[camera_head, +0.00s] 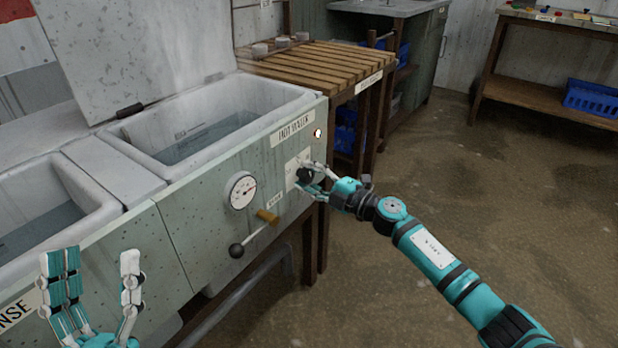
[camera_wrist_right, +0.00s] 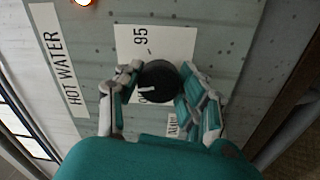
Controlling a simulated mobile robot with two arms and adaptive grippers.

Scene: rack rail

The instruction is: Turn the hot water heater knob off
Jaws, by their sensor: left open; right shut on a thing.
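The hot water heater knob (camera_head: 304,175) is a round black knob on a white dial plate (camera_head: 290,168), below the "HOT WATER" label (camera_head: 293,129). In the right wrist view the knob (camera_wrist_right: 160,82) has a white mark on its lower left face, and "95" shows on the plate (camera_wrist_right: 165,40) above it. My right gripper (camera_head: 313,178) is shut on the knob, with a finger on each side of it in the right wrist view (camera_wrist_right: 160,95). Part of the plate's lettering is hidden by the knob and fingers. My left gripper (camera_head: 98,278) is open and empty at the lower left, away from the knob.
A small light (camera_head: 317,133) glows beside the label. A round gauge (camera_head: 243,190), a lever with a black ball (camera_head: 237,250) and a brass tap (camera_head: 267,216) are on the same panel. Water-filled basins lie behind it. A slatted wooden table (camera_head: 318,62) stands beyond. Floor at right is clear.

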